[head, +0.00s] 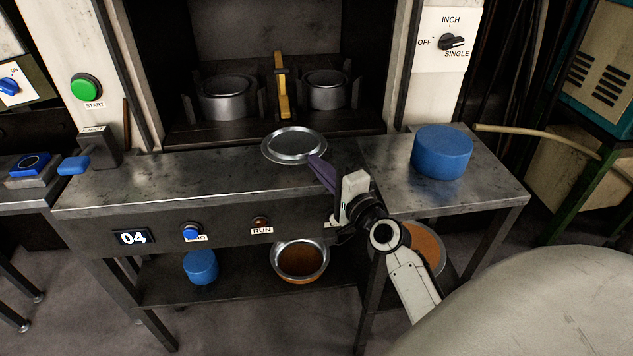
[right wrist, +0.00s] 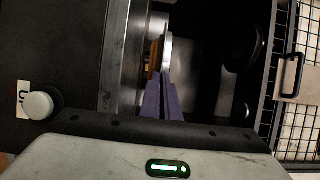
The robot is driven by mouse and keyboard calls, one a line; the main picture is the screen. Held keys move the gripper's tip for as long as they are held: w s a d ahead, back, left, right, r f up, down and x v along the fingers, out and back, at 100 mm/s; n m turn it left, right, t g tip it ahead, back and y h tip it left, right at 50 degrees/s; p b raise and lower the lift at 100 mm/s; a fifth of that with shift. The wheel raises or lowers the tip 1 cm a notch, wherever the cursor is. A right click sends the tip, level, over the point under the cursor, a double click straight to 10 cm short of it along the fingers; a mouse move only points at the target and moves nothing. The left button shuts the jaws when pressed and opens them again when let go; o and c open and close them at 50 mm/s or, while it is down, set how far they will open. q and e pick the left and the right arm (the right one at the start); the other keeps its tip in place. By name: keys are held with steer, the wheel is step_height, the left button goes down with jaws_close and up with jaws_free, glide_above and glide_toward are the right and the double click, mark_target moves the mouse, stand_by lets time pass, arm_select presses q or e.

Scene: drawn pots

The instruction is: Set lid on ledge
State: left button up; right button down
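A round silver metal lid (head: 293,146) appears over the back part of the grey metal ledge (head: 215,178), in front of the press opening. My right gripper (head: 313,160) comes from the lower right, its purple fingers at the lid's near right rim. In the right wrist view the fingers (right wrist: 164,82) are close together, with the lid (right wrist: 167,52) seen edge-on at their tips, so they look shut on its rim. Whether the lid touches the ledge or is slightly above it is hard to tell. My left gripper is not in view.
Two dark metal pots (head: 228,100) stand in the press, with a yellow upright bar (head: 283,88) between them. A blue cylinder (head: 442,152) stands on the right of the ledge. A bowl with brown contents (head: 301,261) and another blue cylinder (head: 200,267) are on the shelf below.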

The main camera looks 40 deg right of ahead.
mark_target(319, 185)
step_height(319, 185, down, 3)
steer(key=shift+f+b, duration=0.1)
steer(key=shift+b, duration=1.1)
steer(key=c, duration=2.3)
jaws_free()
